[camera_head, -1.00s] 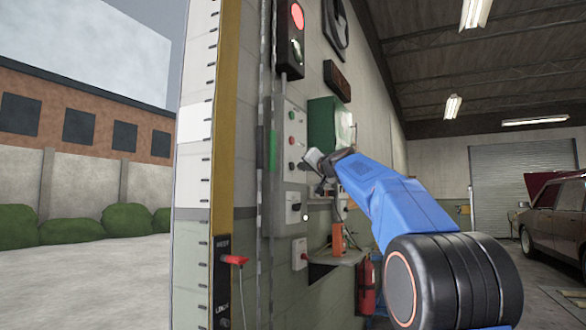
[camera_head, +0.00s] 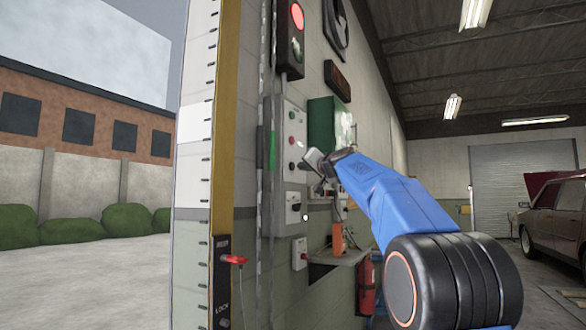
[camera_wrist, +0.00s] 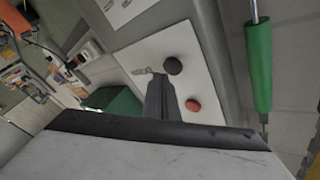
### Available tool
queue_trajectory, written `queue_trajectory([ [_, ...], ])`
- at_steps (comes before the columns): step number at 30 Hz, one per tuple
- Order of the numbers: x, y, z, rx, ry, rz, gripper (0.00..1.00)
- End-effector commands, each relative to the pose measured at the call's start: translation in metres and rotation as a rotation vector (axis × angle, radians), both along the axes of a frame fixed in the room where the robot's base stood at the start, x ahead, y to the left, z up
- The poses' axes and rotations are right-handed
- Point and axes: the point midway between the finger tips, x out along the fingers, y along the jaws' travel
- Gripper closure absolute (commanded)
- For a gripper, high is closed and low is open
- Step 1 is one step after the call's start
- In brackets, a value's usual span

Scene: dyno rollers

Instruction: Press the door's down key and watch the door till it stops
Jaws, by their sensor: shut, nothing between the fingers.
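A pale key panel (camera_head: 296,128) is on the wall by the opening, with a green key (camera_head: 292,115), a red key (camera_head: 291,140) and a dark key (camera_head: 291,167) in a column. In the wrist view the panel (camera_wrist: 150,50) is tilted, with the black key (camera_wrist: 174,66) and the red key (camera_wrist: 193,105) in sight; the green key is not seen there. My gripper (camera_head: 310,158) is shut and empty, just right of the panel. In the wrist view its dark fingers (camera_wrist: 158,85) reach over the panel beside both keys. Contact cannot be told. Which door the keys work is not shown.
A green box (camera_head: 322,125) is on the wall behind my gripper. A signal with a red light (camera_head: 297,17) hangs above the panel. A shelf (camera_head: 345,257) juts out below.

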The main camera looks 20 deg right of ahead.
Motion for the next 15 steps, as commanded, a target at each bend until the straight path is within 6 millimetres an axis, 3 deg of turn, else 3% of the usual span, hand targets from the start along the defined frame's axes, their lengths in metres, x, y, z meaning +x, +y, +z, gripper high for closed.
queue_trajectory([
  [15, 0.0064, 0.0057, 0.0008, 0.0, -0.001, 0.001, 1.0],
])
